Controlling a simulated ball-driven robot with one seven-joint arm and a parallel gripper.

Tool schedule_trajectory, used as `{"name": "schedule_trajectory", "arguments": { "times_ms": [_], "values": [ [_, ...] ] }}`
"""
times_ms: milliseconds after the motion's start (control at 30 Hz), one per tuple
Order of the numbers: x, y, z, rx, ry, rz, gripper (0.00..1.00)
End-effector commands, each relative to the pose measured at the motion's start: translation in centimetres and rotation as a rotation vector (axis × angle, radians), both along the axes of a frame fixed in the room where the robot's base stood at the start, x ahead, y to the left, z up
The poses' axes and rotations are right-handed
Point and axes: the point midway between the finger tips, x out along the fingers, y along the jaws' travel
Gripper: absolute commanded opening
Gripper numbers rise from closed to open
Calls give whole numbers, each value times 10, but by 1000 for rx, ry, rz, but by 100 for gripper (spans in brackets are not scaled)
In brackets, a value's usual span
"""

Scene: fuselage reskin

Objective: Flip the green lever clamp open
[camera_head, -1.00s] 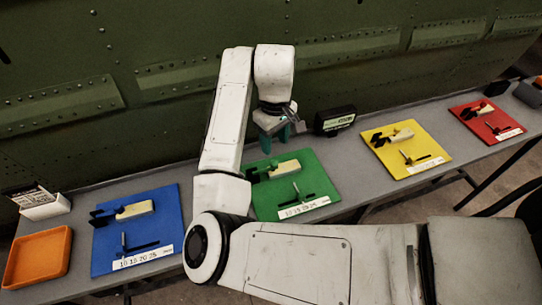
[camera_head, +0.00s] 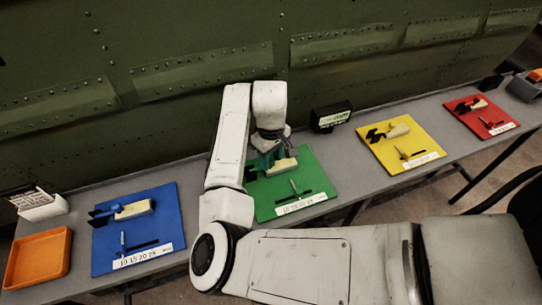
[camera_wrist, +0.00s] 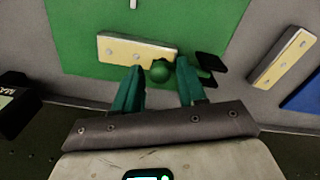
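The green board (camera_head: 282,205) lies on the bench in the head view and fills the upper middle of the wrist view (camera_wrist: 80,20). The green lever clamp on it shows a green ball knob (camera_wrist: 160,71), a cream block (camera_wrist: 125,48) and black parts (camera_wrist: 210,62). In the head view my gripper (camera_head: 268,160) is down at the clamp and hides much of it. In the wrist view my gripper (camera_wrist: 160,82) is open, its two teal fingers apart. The knob appears in the gap between the fingertips, with space on both sides. I cannot tell their height difference.
A blue board (camera_head: 165,228), yellow board (camera_head: 385,155) and red board (camera_head: 465,118) with similar clamps lie along the bench. A black box (camera_head: 330,118) stands behind the green board. An orange tray (camera_head: 38,282) is at far left. The green fuselage wall (camera_head: 190,120) rises behind.

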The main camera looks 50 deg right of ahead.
Motion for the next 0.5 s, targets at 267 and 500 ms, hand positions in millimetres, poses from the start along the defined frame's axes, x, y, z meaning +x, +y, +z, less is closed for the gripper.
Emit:
{"name": "schedule_trajectory", "arguments": {
  "times_ms": [267,500],
  "values": [
    [0,0,0,0,0,0,14],
    [0,0,0,0,0,0,0]
  ]
}}
